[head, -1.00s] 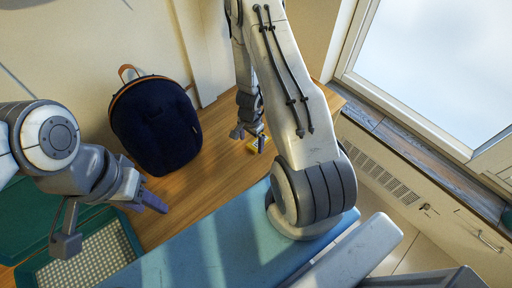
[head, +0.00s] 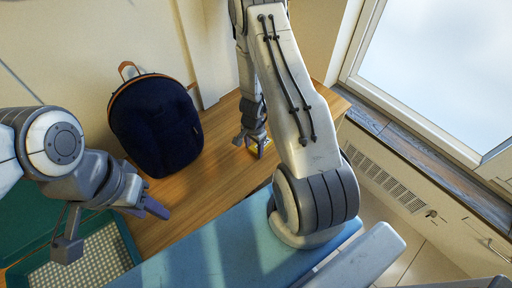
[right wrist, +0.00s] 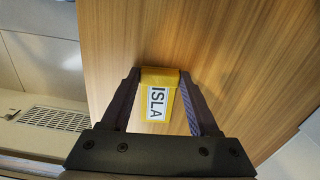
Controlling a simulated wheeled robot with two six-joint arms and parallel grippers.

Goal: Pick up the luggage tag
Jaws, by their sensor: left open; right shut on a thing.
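The luggage tag (right wrist: 156,80) is yellow with a white label reading ISLA. In the right wrist view it sits between the two fingers of my right gripper (right wrist: 160,94), which is shut on it. In the head view the tag (head: 251,149) is a small yellow patch, partly hidden by my right gripper (head: 252,144), low over the wooden surface. I cannot tell whether the tag still touches the wood. My left gripper (head: 111,228) is open and empty at the lower left, over the tray's edge.
A dark blue backpack (head: 157,125) with brown trim stands against the wall, between my grippers. A green tray (head: 22,190) with a pale dotted mat (head: 95,258) lies at the lower left. A blue bench-like surface (head: 205,248) runs along the front. Bare wood (head: 205,192) lies between.

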